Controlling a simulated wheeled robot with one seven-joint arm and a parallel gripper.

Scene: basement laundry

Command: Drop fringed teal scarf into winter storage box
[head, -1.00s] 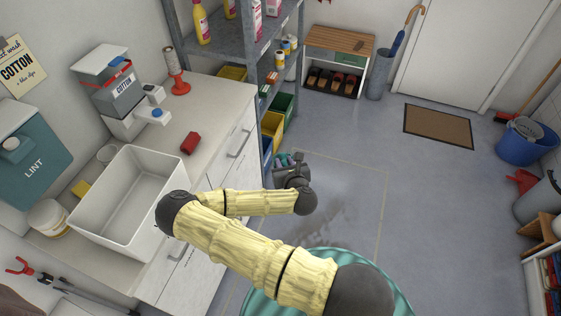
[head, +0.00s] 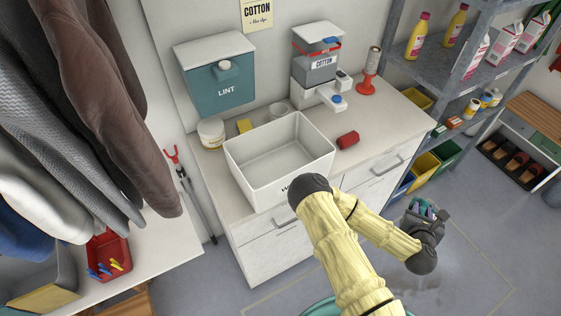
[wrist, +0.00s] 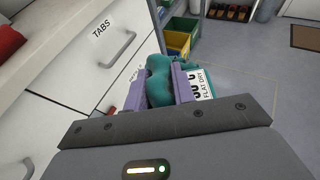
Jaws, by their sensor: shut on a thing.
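The teal scarf (wrist: 158,82) is a bunched roll between the purple fingers of my gripper (wrist: 161,88) in the wrist view. A white tag reading "FLAT DRY" hangs beside it; no fringe can be made out. In the head view my gripper (head: 427,210) is shut on the scarf, right of the counter and above the floor. A white open box (head: 250,178) stands on the counter and looks empty. Lettering on its front starts with "W", the rest hidden by my arm, so I cannot confirm it is the winter storage box. My gripper is well to its right.
Shelving (head: 440,65) stands at the right. Hanging clothes (head: 95,110) and a bench with a red tray (head: 108,255) are left.

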